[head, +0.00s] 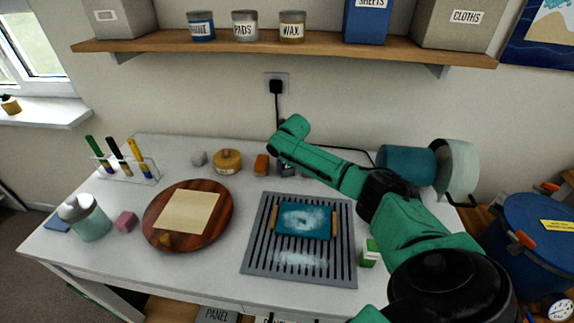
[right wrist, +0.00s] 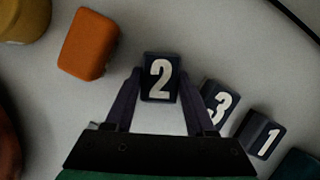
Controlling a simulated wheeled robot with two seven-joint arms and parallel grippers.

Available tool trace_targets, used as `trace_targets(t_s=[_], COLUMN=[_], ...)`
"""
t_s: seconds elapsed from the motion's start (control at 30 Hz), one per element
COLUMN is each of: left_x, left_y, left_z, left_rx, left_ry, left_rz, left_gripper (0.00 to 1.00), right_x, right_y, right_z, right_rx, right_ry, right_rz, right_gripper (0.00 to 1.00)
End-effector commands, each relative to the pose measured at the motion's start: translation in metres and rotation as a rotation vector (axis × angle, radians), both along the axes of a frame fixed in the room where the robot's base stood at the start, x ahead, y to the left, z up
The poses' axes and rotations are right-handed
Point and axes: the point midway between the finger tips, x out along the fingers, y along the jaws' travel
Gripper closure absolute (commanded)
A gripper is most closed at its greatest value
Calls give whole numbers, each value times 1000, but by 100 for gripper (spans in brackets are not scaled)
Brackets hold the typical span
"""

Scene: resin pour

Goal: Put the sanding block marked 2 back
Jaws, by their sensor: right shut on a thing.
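The sanding block marked 2 (right wrist: 160,78) is dark with a white numeral and sits between the two fingers of my right gripper (right wrist: 161,82), which is shut on it. Dark blocks marked 3 (right wrist: 217,101) and 1 (right wrist: 260,135) stand to its right in the right wrist view. I cannot tell whether block 2 touches the table or is slightly above it. In the head view my right arm reaches to the back of the table, and dark shapes (head: 287,169) show under its end, partly hidden. My left gripper is not in view.
An orange block (right wrist: 89,44), also in the head view (head: 262,164), lies left of block 2. Beyond it is a yellow-brown round container (head: 228,160). A slotted grey tray (head: 258,250) holds a teal piece (head: 305,221). A round wooden board (head: 160,205) is at left. A black cable crosses behind.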

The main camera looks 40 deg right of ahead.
Motion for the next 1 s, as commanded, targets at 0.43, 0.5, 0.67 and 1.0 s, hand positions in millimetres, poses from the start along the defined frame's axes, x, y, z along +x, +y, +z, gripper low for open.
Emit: trace_targets(t_s=[0.43,0.5,0.67,1.0], left_x=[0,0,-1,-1], left_y=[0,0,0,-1], left_z=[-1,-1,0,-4], left_rx=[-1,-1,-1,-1], left_ry=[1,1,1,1], left_rz=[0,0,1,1], left_gripper=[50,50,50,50], right_x=[0,0,0,-21], right_y=[0,0,0,9], right_z=[-2,-2,2,57], right_rx=[0,0,0,-2], right_ry=[0,0,-1,-3], right_rz=[0,0,0,2], right_gripper=[15,15,15,15])
